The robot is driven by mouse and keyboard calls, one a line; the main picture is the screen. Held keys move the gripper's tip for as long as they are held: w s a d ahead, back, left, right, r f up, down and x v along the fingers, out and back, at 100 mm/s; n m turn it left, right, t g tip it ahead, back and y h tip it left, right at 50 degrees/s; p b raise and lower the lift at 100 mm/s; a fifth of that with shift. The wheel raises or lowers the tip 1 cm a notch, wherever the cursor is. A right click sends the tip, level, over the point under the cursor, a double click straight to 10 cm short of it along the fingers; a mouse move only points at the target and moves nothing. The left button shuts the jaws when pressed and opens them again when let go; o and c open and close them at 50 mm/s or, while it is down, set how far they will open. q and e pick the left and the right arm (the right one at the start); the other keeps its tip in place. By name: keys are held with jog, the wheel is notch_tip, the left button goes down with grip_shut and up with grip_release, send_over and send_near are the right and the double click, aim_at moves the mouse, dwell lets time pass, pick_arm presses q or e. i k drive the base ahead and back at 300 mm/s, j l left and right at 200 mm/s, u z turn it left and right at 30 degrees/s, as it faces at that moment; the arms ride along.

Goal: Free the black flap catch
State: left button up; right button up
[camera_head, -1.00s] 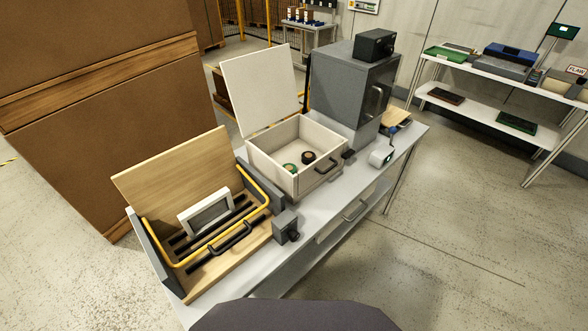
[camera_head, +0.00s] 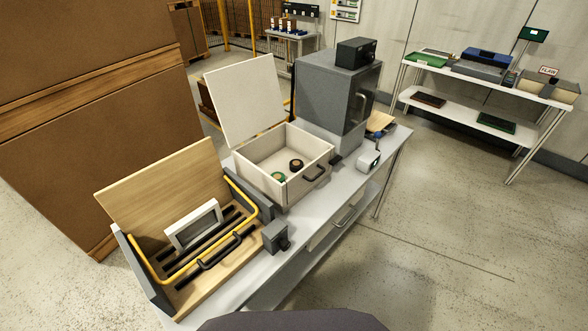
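I cannot say for sure which part is the black flap catch. A grey block with a black knob (camera_head: 277,237) stands on the bench in front of the wooden case (camera_head: 205,281). The case's wooden flap (camera_head: 160,190) stands raised, with a yellow bar (camera_head: 140,262) and a black handle (camera_head: 222,252) in front. A small black part (camera_head: 336,160) sits between the cream box (camera_head: 300,190) and the grey cabinet (camera_head: 322,95). Neither gripper shows.
The light grey bench (camera_head: 345,185) has a drawer handle (camera_head: 346,217) on its front. A small white device (camera_head: 369,161) stands near its far end. Tall brown cartons (camera_head: 90,150) stand at left. A white shelf (camera_head: 470,115) stands at right. The floor (camera_head: 450,240) between is clear.

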aim_at(336, 159)
jog(key=i+l+u, duration=0.1)
jog(key=l, duration=0.7)
jog(key=i+l+u, duration=0.1)
jog(key=l, duration=0.7)
jog(key=i+l+u, duration=0.1)
jog(key=l, duration=0.7)
